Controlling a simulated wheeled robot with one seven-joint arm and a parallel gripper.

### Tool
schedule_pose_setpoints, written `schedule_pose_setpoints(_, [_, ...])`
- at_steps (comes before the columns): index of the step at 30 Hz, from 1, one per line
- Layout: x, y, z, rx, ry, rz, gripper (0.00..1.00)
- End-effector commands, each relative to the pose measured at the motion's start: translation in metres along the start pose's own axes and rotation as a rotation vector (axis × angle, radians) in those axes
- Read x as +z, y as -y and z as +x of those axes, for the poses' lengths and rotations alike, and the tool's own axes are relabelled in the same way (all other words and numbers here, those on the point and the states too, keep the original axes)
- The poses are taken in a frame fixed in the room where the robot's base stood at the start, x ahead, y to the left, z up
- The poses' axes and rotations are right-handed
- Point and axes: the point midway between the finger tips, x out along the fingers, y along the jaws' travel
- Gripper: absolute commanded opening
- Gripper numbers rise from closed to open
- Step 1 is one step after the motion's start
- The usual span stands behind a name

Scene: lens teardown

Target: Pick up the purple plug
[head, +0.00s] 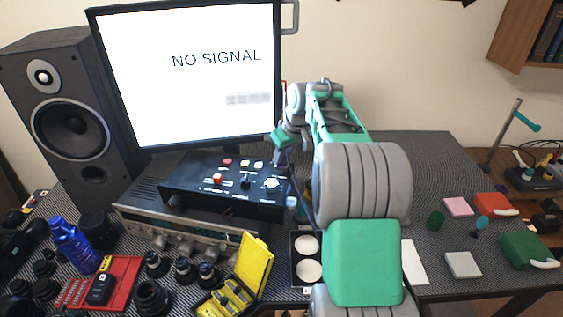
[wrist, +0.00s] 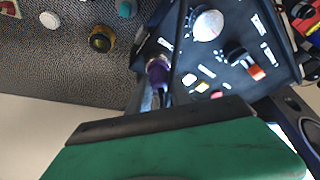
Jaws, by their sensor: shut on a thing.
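The purple plug (wrist: 158,72) shows in the middle of the wrist view, between the fingertips of my gripper (wrist: 157,84). My gripper is shut on it. The plug is beside the edge of the black control box (wrist: 225,50); I cannot tell whether it touches the box. A dark strip like a cable runs past it. In the head view my gripper (head: 284,158) is at the right end of the control box (head: 222,186), and I cannot make out the plug there.
A monitor (head: 190,75) stands behind the control box, with a speaker (head: 70,120) at left. An open yellow case (head: 254,262), a red tray (head: 125,270) and several lenses crowd the front left. Several small coloured items lie at right, with bare table between them.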

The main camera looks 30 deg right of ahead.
Motion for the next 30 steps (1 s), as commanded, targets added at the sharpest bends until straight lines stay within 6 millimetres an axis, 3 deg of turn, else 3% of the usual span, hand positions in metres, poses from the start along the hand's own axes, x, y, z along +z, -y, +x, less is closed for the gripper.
schedule_pose_setpoints(7, [0.000,0.000,0.000,0.000,0.000,0.000,0.00])
schedule_pose_setpoints(23, [-0.001,0.000,-0.001,0.000,-0.001,0.000,0.00])
schedule_pose_setpoints(30, [-0.010,-0.001,-0.023,0.002,-0.004,-0.001,0.00])
